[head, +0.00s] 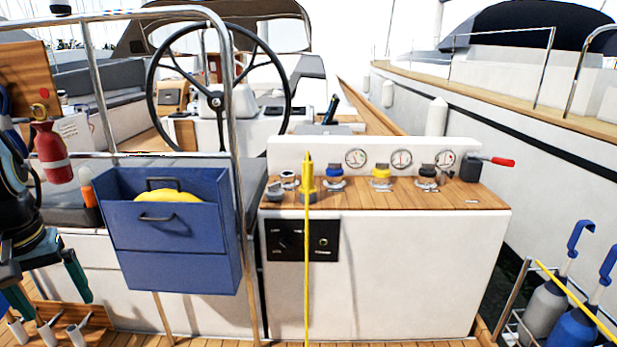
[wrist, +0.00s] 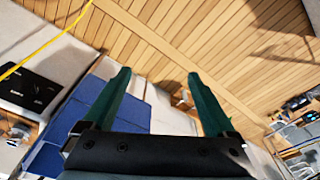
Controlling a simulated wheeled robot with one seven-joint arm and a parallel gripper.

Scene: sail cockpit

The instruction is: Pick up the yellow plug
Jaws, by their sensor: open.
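The yellow plug (head: 307,178) stands upright at the front edge of the wooden console top, toward its left end, in the head view. A yellow cord (head: 306,290) runs straight down from it past the console's front. The cord also shows at the upper left of the wrist view (wrist: 45,43), but I cannot make out the plug there. My gripper (head: 60,308) is at the lower left of the head view, well left of and below the plug. In the wrist view my gripper (wrist: 158,74) has its two green fingers wide apart with nothing between them.
A blue bin (head: 170,250) with something yellow inside hangs between my gripper and the console (head: 390,270). Blue, yellow and black caps stand right of the plug. A steel rail (head: 233,120) rises left of it. A red extinguisher (head: 50,152) hangs at left.

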